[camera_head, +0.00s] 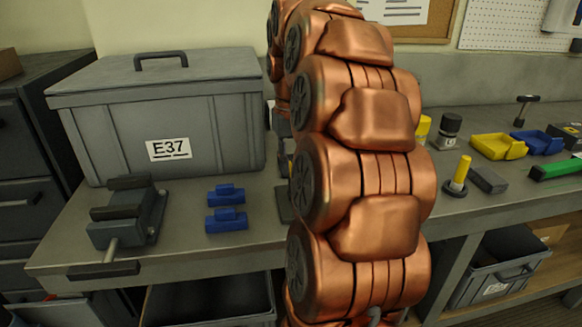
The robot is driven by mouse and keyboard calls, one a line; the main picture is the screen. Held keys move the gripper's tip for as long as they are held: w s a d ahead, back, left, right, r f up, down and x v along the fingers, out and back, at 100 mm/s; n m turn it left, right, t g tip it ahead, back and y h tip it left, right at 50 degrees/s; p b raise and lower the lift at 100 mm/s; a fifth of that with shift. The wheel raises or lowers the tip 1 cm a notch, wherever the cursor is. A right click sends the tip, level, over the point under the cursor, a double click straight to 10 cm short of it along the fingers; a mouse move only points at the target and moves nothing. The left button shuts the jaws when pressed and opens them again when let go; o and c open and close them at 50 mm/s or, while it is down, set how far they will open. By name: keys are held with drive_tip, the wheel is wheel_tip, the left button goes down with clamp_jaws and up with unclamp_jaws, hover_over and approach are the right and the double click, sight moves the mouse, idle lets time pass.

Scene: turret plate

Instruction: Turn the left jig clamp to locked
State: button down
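I cannot make out the left jig clamp for certain, and no turning handle or locked mark shows. My copper arm stands upright across the middle of the picture and hides much of the bench behind it. The edge of a dark flat plate (283,204) shows at the arm's left side; the rest of it is hidden. Dark parts that look like my gripper (285,160) show just above this plate, mostly behind the arm. I cannot see its fingertips or whether it holds anything.
A grey vise (128,217) sits at the bench's left front. Two blue blocks (226,207) lie right of it. A lidded grey bin (165,115) marked E37 stands behind. Right of my arm are a yellow-topped post (459,175), a grey block (488,180) and yellow (497,147) and blue (538,142) trays.

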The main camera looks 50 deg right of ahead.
drive_tip(key=shift+m+b, duration=0.4)
drive_tip(key=shift+m, duration=0.7)
drive_tip(key=c, duration=1.1)
unclamp_jaws()
